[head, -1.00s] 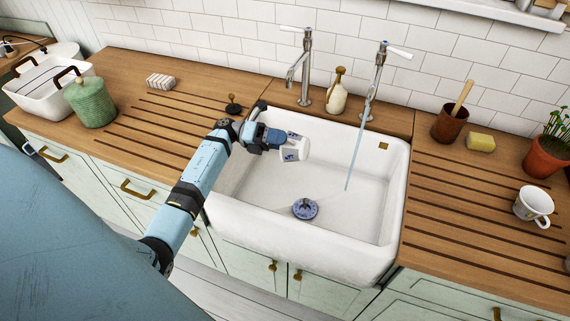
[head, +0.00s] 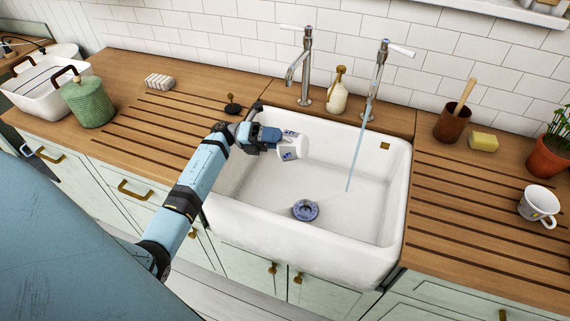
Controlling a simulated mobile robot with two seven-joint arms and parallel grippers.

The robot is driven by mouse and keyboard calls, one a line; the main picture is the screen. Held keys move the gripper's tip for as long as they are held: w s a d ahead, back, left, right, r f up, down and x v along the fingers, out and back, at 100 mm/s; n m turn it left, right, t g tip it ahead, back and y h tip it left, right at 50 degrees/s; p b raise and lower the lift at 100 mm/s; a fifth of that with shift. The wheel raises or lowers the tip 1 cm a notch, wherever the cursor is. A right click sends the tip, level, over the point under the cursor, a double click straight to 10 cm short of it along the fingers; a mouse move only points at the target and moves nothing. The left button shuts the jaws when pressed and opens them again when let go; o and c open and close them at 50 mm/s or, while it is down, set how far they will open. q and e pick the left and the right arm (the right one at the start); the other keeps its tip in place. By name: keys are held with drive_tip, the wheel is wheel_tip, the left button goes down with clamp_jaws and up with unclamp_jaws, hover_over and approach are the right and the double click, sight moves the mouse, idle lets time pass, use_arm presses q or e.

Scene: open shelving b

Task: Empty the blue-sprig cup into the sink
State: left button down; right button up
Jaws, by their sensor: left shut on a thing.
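The blue-sprig cup (head: 292,148) is white with blue marks. My left gripper (head: 272,139) is shut on it and holds it over the left back part of the white sink (head: 384,225). The cup looks tipped on its side, but its inside and any contents are hidden from this view. A blue round drain piece (head: 305,211) lies on the sink floor, below the cup and apart from it. My right gripper is not in view.
Water runs from the right tap (head: 378,75) into the sink. The left tap (head: 303,65) and a soap bottle (head: 338,92) stand behind. A patterned cup (head: 540,204), brown pot (head: 453,123), yellow sponge (head: 483,142) and plant are right. A green jar (head: 88,103) is left.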

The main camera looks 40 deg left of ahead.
use_arm(q)
drive_tip(key=shift+s+a+f+h+b, duration=0.15)
drive_tip(key=shift+a+h+b, duration=0.2)
drive_tip(key=shift+b, duration=0.35)
drive_tip(key=shift+a+f+h+b, duration=0.15)
drive_tip(key=shift+a+h+b, duration=0.1)
drive_tip(key=shift+h+b, duration=0.35)
drive_tip(key=shift+s+a+r+t+h+b, duration=0.15)
drive_tip(key=shift+a+r+t+h+b, duration=0.25)
drive_tip(key=shift+r, duration=0.2)
idle(1.1)
drive_tip(key=d+y+p, duration=0.1)
drive_tip(key=p, duration=0.2)
drive_tip(key=d+r+g+y+p, duration=0.1)
drive_tip(key=y+p, duration=0.1)
drive_tip(key=p, duration=0.1)
drive_tip(key=shift+w+d+r, duration=0.1)
drive_tip(key=shift+w, duration=0.25)
drive_tip(key=shift+d+f+y+p, duration=0.45)
drive_tip(key=shift+d+f+y, duration=0.2)
drive_tip(key=shift+w, duration=0.1)
